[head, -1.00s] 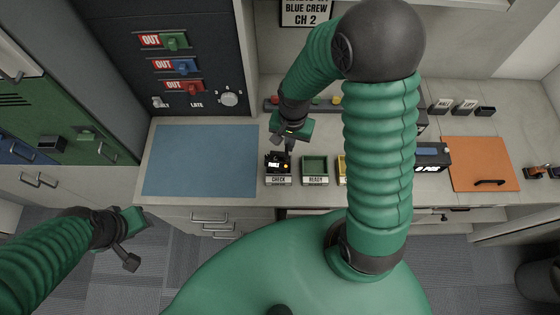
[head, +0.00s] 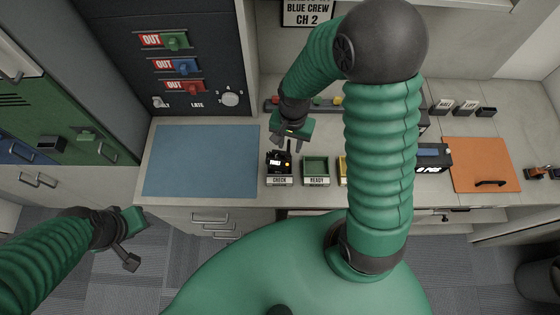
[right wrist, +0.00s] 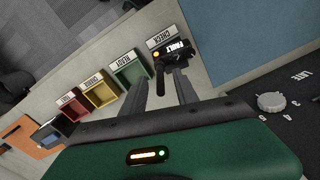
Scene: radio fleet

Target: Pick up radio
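A black radio (head: 277,162) with a stub antenna, an orange light and a label reading FAULT sits in the tray marked CHECK. It also shows in the right wrist view (right wrist: 180,52), just beyond my fingertips. My right gripper (head: 289,144) is above and slightly behind the radio. In the right wrist view its two fingers (right wrist: 162,78) stand apart with nothing held between them. My left gripper (head: 137,230) is low at the left, over the floor in front of the counter, away from the radio; its finger gap is unclear.
A green READY tray (head: 315,168) stands right of the radio, with yellow (right wrist: 101,94) and red (right wrist: 72,107) trays beyond. A blue mat (head: 200,160) lies clear at left. A dark panel with OUT switches (head: 182,66) rises behind. An orange mat (head: 480,164) is at right.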

